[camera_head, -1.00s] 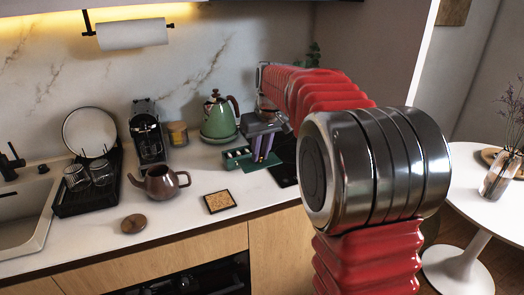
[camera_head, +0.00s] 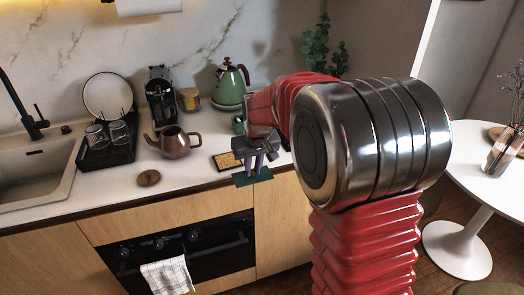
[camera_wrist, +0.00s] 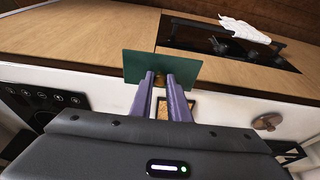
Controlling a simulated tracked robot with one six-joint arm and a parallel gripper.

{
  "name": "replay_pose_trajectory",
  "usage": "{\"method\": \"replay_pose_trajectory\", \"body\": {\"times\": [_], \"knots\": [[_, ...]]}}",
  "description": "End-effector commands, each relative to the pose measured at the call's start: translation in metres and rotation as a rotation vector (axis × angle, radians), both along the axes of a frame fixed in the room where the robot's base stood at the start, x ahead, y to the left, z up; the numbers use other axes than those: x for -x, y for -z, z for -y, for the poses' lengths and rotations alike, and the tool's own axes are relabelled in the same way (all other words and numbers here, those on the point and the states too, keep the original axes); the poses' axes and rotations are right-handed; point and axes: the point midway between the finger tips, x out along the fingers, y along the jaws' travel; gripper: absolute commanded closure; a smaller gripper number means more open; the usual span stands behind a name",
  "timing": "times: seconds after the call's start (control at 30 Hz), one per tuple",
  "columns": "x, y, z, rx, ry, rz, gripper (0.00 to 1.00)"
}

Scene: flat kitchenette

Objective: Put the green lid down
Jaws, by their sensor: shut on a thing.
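The green lid (camera_head: 258,179) is a flat dark green plate. My gripper (camera_head: 254,168) points down and is shut on the lid's small knob. In the wrist view the purple fingers close around a brass-coloured knob (camera_wrist: 160,79), with the green lid (camera_wrist: 186,63) beyond it. The lid hangs in the air at the counter's front edge, in front of the cabinet face in the head view. Its height over the counter is hard to tell. A green thing (camera_head: 238,124) on the counter is mostly hidden behind my arm.
The counter (camera_head: 212,180) holds a brown teapot (camera_head: 175,143), a round brown lid (camera_head: 148,178), a cork mat (camera_head: 226,161), a green kettle (camera_head: 231,86) and a dish rack (camera_head: 108,152). An oven with a towel (camera_head: 167,276) is below. A white round table (camera_head: 470,150) stands right.

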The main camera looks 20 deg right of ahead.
Motion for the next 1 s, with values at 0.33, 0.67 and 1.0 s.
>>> {"method": "replay_pose_trajectory", "body": {"times": [0.33,0.67,1.0], "knots": [[0.035,0.070,-0.046,-0.004,0.005,0.002,1.00],[0.037,0.074,-0.048,-0.005,0.009,0.004,1.00],[0.037,0.073,-0.049,-0.004,0.007,0.004,1.00]]}}
